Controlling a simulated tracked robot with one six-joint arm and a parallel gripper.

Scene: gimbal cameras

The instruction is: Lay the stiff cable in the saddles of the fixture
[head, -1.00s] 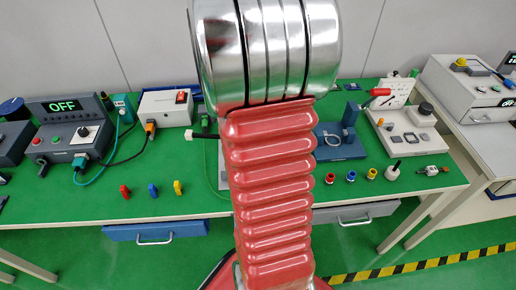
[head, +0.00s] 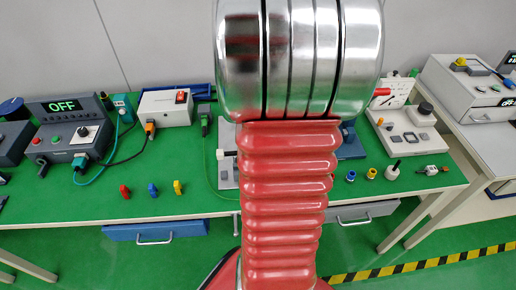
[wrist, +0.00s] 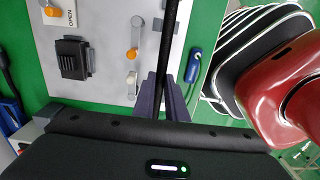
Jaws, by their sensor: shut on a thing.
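The stiff cable is a straight black rod (wrist: 173,35) in the wrist view, running from the top edge down between my fingers. My gripper (wrist: 162,95) is shut on it. I cannot make out the saddles or any contact with the cable.
A blue object (wrist: 193,65) stands right of the board. A control box (head: 70,135) reads OFF. My arm hides the table's middle.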

